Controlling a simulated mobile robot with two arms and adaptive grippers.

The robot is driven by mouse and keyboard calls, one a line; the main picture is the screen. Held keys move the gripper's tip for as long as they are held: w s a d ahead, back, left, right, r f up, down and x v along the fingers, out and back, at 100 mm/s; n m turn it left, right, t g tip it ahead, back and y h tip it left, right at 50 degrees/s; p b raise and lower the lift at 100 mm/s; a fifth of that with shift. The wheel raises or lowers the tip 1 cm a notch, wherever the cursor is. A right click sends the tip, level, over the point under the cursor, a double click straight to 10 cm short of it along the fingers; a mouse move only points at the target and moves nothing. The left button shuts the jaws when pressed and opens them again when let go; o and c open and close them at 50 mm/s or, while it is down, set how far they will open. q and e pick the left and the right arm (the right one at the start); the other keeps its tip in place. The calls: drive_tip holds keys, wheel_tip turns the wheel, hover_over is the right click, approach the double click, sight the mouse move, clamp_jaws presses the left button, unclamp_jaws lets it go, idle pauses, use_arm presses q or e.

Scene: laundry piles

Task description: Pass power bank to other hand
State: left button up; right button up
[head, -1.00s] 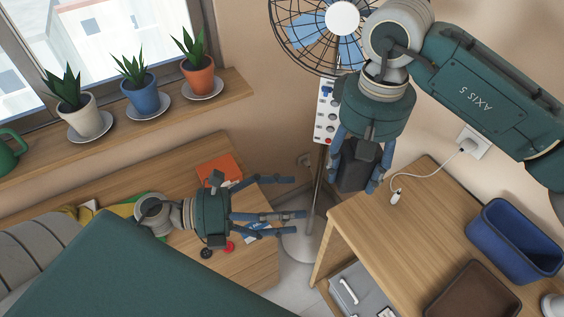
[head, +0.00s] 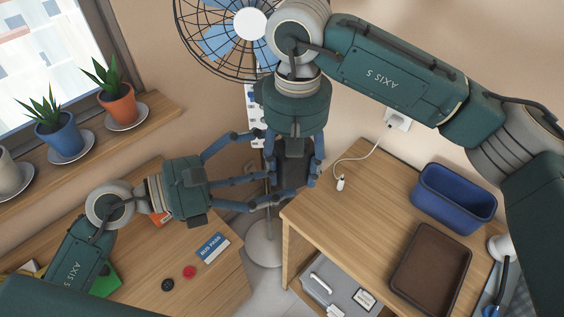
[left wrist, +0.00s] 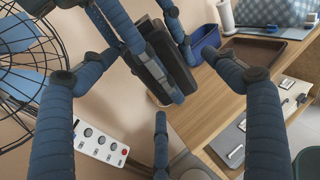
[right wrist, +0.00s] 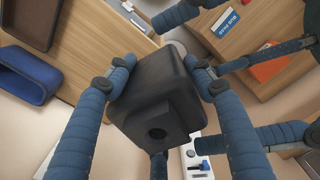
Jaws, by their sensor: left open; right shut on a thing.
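The power bank, a dark grey block, hangs below my right gripper (head: 292,178) in the head view (head: 294,162). The right gripper's fingers are shut on its sides. It fills the middle of the right wrist view (right wrist: 155,95), with a round dark spot on its near face. My left gripper (head: 268,172) is open, coming in from the left with its fingertips near the power bank's left side. In the left wrist view the power bank (left wrist: 168,62) appears ahead, between the spread left fingers. I cannot tell whether any left finger touches it.
A wooden desk (head: 330,205) at the right bears a blue bin (head: 455,205), a brown tray (head: 430,268) and a white cable end (head: 340,184). A fan (head: 250,25) and a white power strip (left wrist: 100,143) stand behind. A blue card (head: 213,247) lies on the lower left table.

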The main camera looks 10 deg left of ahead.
use_arm(q)
drive_tip(key=shift+x, duration=1.4)
drive_tip(key=c, duration=0.9)
drive_tip(key=shift+s+d+f, duration=0.1)
drive_tip(key=shift+s+f, duration=0.05)
drive_tip(key=shift+f, duration=0.05)
drive_tip(key=c, duration=0.6)
use_arm(e)
drive_tip(key=shift+a+r, duration=0.1)
drive_tip(key=o, duration=1.5)
use_arm(q)
drive_tip(key=shift+r, duration=0.1)
